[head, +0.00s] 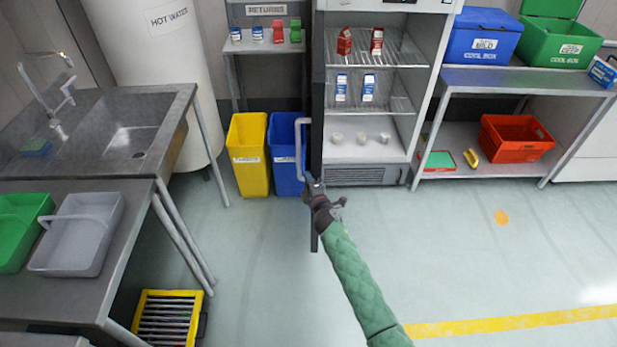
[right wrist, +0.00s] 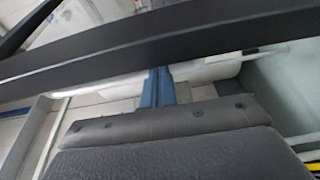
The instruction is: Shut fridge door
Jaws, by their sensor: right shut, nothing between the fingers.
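The fridge (head: 369,170) stands open at the back middle, with cartons and small white tubs on its shelves. Its dark door (head: 317,110) is swung out toward me and shows nearly edge-on, with a pale handle (head: 300,140) on its left side. My right gripper (head: 314,182) is at the door's edge, near the lower end of the handle. It is shut and empty; I cannot tell if it touches the door. In the right wrist view a dark bar, likely the door edge (right wrist: 100,58), crosses in front of the blue-grey fingers (right wrist: 157,85). My left gripper is not in view.
A yellow bin (head: 247,150) and a blue bin (head: 285,150) stand left of the door. A shelf table (head: 500,82) with cool boxes and a red crate (head: 512,138) stands right of the fridge. A sink bench (head: 110,150) is at left.

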